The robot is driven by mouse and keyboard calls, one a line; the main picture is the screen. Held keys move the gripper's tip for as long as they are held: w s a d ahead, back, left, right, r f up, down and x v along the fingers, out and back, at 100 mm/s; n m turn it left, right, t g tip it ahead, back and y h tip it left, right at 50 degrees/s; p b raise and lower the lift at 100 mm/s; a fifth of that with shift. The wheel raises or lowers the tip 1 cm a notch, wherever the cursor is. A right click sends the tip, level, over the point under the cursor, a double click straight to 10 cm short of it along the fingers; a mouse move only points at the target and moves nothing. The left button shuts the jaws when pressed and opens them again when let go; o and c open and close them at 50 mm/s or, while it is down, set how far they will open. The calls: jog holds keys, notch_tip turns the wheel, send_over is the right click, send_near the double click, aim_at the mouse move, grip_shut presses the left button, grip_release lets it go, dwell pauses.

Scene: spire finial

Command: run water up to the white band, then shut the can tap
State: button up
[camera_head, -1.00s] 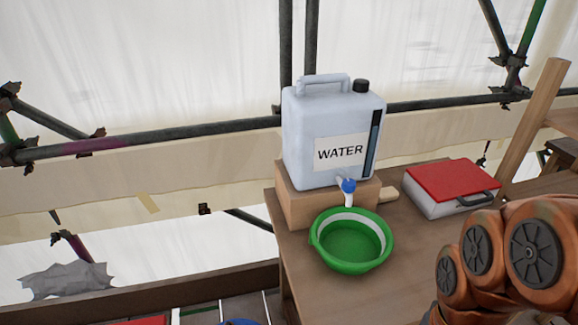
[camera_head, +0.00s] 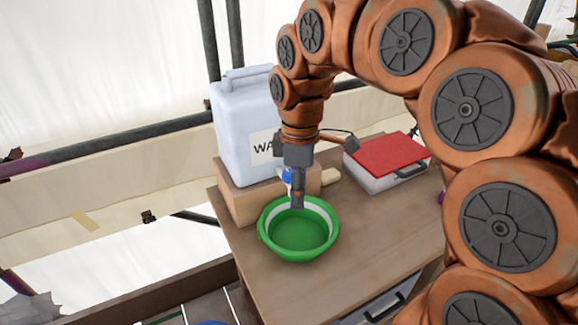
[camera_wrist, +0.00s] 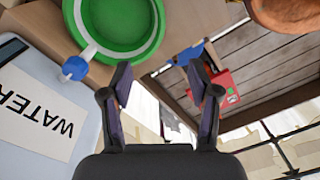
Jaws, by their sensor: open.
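The pale water can (camera_head: 240,115) stands on a wooden block (camera_head: 243,205) at the back of the table, its label partly hidden behind my arm. Its blue tap (camera_head: 287,176) is partly hidden by my gripper; in the wrist view the tap (camera_wrist: 74,68) shows at the left, above the basin's rim. The green basin (camera_head: 298,250) sits below the tap, with a white band (camera_head: 322,212) around its inner wall. Its floor looks plain green; I see no stream. My gripper (camera_head: 298,200) is open and empty, pointing down in front of the tap; its fingers (camera_wrist: 159,82) are apart.
A white case with a red lid (camera_head: 388,155) stands on the table right of the can. The wooden table top (camera_head: 350,235) is clear right of the basin. Scaffold poles and pale sheeting stand behind. A red object (camera_wrist: 215,90) lies lower down past the table edge.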

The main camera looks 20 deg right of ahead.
aim_at(289, 172)
jog(key=w+n, duration=0.2)
jog(key=w, duration=0.2)
jog(key=w+d+n, duration=0.1)
jog(key=w+n, duration=0.1)
jog(key=w, duration=0.2)
jog(key=w+r+n+p, duration=0.1)
jog(key=w+n, duration=0.1)
jog(key=w, duration=0.3)
jog(key=shift+d+r+t, duration=0.1)
jog(key=shift+d+t, duration=0.2)
jog(key=shift+d, duration=0.05)
jog(key=shift+w+d+n, duration=0.15)
jog(key=shift+w+n, duration=0.15)
jog(key=shift+w, duration=0.1)
jog(key=shift+f+p, duration=1.05)
jog(key=shift+f, duration=2.85)
jog(key=shift+c, duration=0.2)
jog(key=c, duration=1.1)
